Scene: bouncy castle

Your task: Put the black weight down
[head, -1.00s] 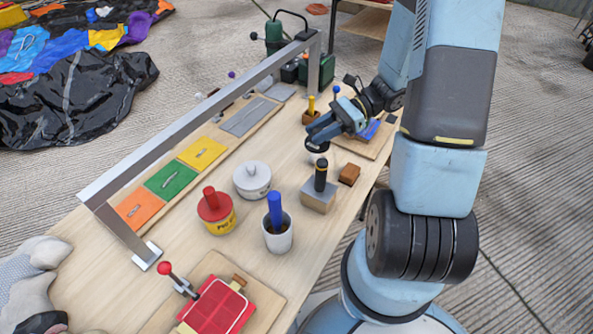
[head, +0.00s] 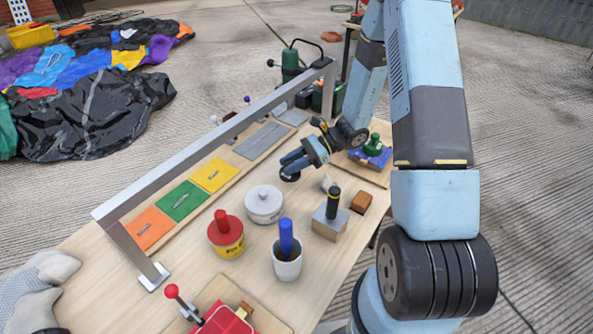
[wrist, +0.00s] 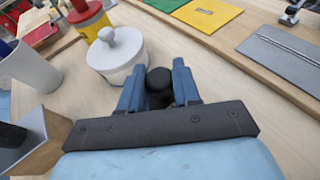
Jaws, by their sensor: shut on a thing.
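My gripper (head: 293,166) is shut on the black weight (head: 290,177), a small dark round piece at its fingertips. In the wrist view, the weight (wrist: 159,84) sits between the two blue fingers (wrist: 158,90), above or on bare wood of the workbench (head: 110,271). I cannot tell whether its underside touches the bench. A white lidded pot (wrist: 117,55) stands just beyond the fingers, to their left in the wrist view. In the head view, the pot (head: 264,204) is in front of my gripper, apart from it.
A black-handled block (head: 331,215), a brown block (head: 361,202) and a small white piece (head: 326,183) stand nearby. A metal rail (head: 215,138) runs above the bench. Orange, green and yellow (head: 214,175) panels lie behind.

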